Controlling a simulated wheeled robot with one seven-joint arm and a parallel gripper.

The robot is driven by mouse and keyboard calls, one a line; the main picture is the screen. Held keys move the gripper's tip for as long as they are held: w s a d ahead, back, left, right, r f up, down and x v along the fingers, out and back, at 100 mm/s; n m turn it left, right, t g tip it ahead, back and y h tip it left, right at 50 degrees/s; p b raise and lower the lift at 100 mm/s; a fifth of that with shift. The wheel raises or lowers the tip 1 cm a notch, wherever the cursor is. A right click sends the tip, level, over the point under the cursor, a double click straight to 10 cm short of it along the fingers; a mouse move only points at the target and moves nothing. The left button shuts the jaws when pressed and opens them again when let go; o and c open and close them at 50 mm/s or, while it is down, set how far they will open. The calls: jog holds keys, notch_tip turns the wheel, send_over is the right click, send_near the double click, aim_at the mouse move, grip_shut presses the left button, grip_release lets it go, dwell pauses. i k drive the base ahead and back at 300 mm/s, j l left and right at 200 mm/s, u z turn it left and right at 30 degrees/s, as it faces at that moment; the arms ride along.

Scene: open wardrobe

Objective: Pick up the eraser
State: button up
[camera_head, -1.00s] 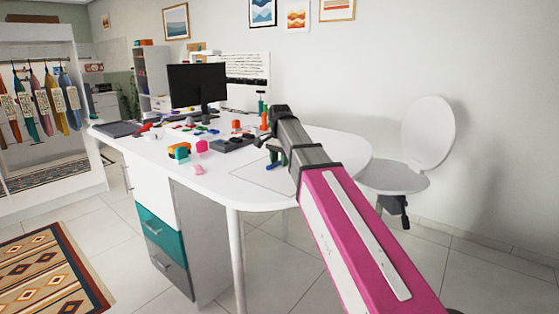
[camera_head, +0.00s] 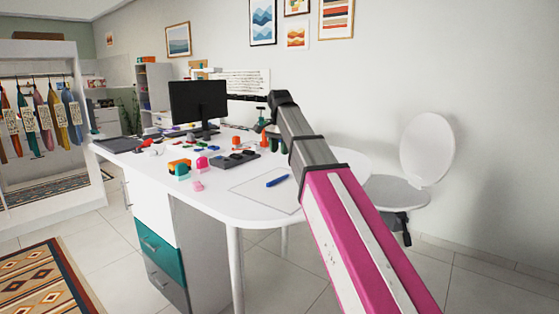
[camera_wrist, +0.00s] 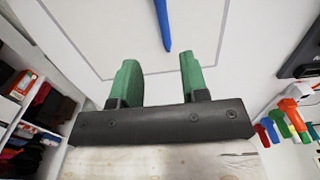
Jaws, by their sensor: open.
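A small pink piece (camera_head: 197,186), which may be the eraser, lies near the front left edge of the white desk (camera_head: 240,205). I cannot be sure from its size. A brighter pink block (camera_head: 202,162) stands just behind it. My gripper (camera_head: 262,123), with green fingers, is above the desk's back part, to the right of and beyond both pink pieces. In the wrist view my gripper (camera_wrist: 157,75) is open, with nothing between its fingers. A blue pen (camera_wrist: 163,25) lies beyond the fingertips on an outlined sheet; neither pink piece shows in that view.
The pen (camera_head: 277,181) lies on the sheet at the desk's front right. An orange and teal block (camera_head: 180,167), a dark tray (camera_head: 234,160), a monitor (camera_head: 198,102) and several small items crowd the left and back. A white chair (camera_head: 420,160) stands at right.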

aim_at(197, 186)
jog(key=k, duration=1)
